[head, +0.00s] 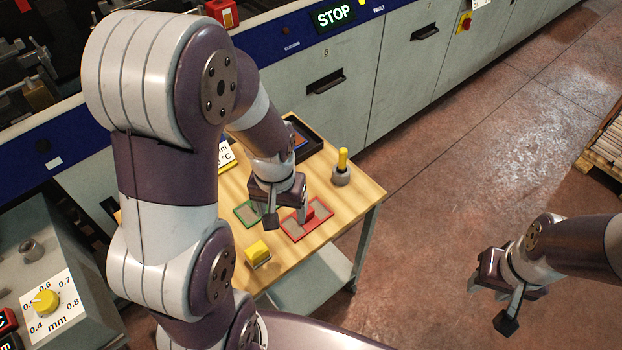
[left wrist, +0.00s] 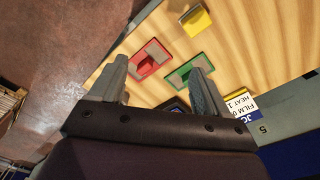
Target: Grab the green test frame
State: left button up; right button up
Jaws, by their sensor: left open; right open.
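The green test frame (head: 245,213) lies flat on the wooden tabletop, a thin green rim around a grey inside. In the left wrist view the green frame (left wrist: 184,73) lies near the tip of the right-hand finger, which covers part of it. My left gripper (head: 286,218) is open and empty, pointing down above the table. In the head view it is just right of the green frame, between it and the red frame (head: 306,221). The height of the gap to the table is hard to judge. My right gripper (head: 497,305) is open and empty over the floor, away from the table.
A yellow block (head: 257,252) sits at the table's front edge. A yellow-handled tool in a grey holder (head: 341,170) stands toward the right edge. A dark tray (head: 302,138) and a printed card (head: 226,155) are at the back. A long machine (head: 330,90) runs behind the table.

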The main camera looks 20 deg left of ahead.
pick_arm(q)
jog(key=w+a+f+n+p, duration=0.4)
jog(key=w+a+f+n, duration=0.1)
jog(key=w+a+n, duration=0.6)
jog(key=shift+m+g, duration=0.3)
jog(key=f+p, duration=0.1)
jog(key=f, duration=0.3)
jog(key=a+f+p, duration=0.1)
jog(key=f, duration=0.3)
jog(key=s+f+p, duration=0.1)
jog(key=f, duration=0.3)
jog(key=shift+a+f, duration=0.15)
jog(key=shift+a, duration=0.1)
jog(key=shift+f, duration=0.25)
jog(key=c, duration=1.1)
pick_arm(e)
notch_tip(320, 180, up, 8)
